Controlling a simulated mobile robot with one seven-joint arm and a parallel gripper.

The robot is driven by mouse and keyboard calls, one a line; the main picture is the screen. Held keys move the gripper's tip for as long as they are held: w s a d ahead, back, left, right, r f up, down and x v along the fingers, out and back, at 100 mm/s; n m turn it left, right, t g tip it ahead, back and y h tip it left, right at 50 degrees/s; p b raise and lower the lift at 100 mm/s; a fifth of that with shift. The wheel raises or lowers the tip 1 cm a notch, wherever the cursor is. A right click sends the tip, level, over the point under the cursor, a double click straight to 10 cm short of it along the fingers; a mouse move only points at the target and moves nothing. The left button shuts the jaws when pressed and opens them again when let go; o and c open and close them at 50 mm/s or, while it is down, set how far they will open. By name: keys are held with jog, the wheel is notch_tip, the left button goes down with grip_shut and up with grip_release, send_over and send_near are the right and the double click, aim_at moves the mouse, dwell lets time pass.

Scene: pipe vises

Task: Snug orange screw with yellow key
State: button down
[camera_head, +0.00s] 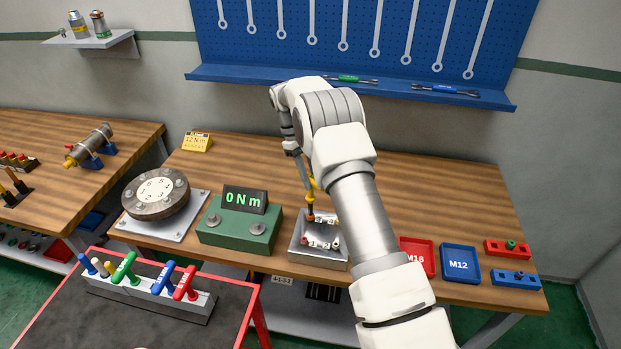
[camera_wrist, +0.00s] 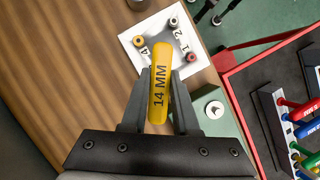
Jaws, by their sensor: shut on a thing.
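My gripper (camera_head: 309,180) is shut on the yellow key (camera_wrist: 159,98), whose handle reads "14 MM" and stands between the two dark fingers in the wrist view. In the head view the key (camera_head: 312,187) hangs down over the left back part of a grey metal block (camera_head: 318,256) with numbered screws. An orange screw (camera_head: 310,216) shows right under the key's lower end. I cannot tell whether the key is seated on it. In the wrist view the block (camera_wrist: 203,66) is partly hidden by the key.
A green torque tester (camera_head: 237,229) reading "0Nm" stands left of the block. Red M16 (camera_head: 417,257) and blue M12 (camera_head: 460,263) trays lie to the right. A red-edged cart (camera_head: 88,333) in front carries a rack (camera_head: 150,297) of coloured keys.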

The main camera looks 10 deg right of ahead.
jog(key=n+t+h, duration=0.1)
jog(key=n, duration=0.5)
jog(key=n+t+b, duration=0.1)
jog(key=n, duration=0.1)
jog(key=shift+t+h, duration=0.3)
jog(key=shift+h, duration=0.1)
jog(key=n+t, duration=0.1)
jog(key=n, duration=0.2)
jog(key=shift+n, duration=0.3)
jog(key=n+t, duration=0.1)
jog(key=n, duration=0.3)
jog(key=shift+t, duration=0.4)
jog(key=shift+f, duration=0.6)
